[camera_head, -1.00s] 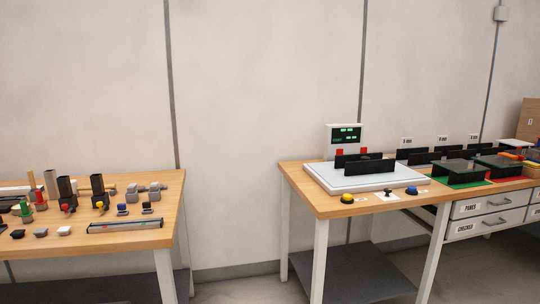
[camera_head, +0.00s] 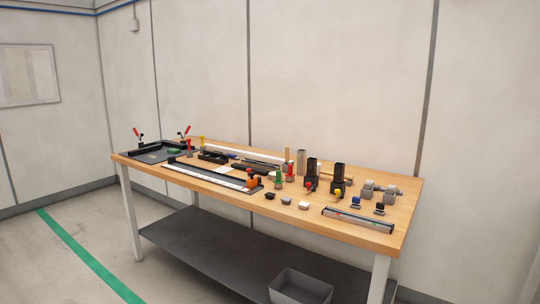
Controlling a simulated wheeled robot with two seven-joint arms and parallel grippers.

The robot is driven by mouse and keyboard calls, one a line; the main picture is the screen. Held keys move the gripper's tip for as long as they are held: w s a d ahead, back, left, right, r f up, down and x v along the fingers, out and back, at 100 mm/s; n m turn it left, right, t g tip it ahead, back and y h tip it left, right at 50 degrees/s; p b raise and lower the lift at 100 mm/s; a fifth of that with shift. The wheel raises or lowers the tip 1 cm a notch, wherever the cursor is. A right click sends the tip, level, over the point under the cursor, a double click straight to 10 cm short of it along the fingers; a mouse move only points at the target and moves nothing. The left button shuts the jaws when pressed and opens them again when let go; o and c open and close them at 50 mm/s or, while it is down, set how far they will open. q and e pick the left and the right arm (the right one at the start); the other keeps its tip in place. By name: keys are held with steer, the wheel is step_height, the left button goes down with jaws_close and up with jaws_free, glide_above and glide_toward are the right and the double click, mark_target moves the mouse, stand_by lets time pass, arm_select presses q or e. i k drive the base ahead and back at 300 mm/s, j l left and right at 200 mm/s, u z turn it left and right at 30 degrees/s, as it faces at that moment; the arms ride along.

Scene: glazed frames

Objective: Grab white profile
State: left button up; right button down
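A long white bar (camera_head: 250,153) that looks like a white profile lies along the back of the wooden table (camera_head: 398,205), partly hidden by small parts in front of it. Another long pale strip (camera_head: 205,179) lies along the front edge on a dark tray or fixture; I cannot tell whether it is a profile or a ruler. Neither of my grippers is in view.
Dark holders (camera_head: 338,178), small caps and blocks crowd the table's right half. A grey profile-like bar (camera_head: 358,220) lies near the front right corner. A black fixture with red-handled clamps (camera_head: 138,136) stands far left. A grey bin (camera_head: 300,286) sits below.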

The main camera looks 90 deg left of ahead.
mark_target(276, 160)
steer(key=u, duration=3)
steer(key=z, duration=0.45)
steer(key=i+j+z, duration=0.1)
steer(key=j+z, duration=0.25)
steer(key=z, duration=0.15)
steer(key=j+z, duration=0.65)
steer(key=j, duration=0.5)
steer(key=j+z, duration=0.25)
steer(key=j, duration=0.4)
steer(key=k+j+z, duration=0.2)
steer(key=j, duration=0.45)
steer(key=k+j, duration=0.1)
steer(key=j, duration=0.4)
steer(key=k+j, duration=0.1)
steer(key=j, duration=0.95)
steer(key=k+j+z, duration=0.1)
steer(key=j, duration=0.4)
steer(key=k+j, duration=0.15)
steer(key=j, duration=0.4)
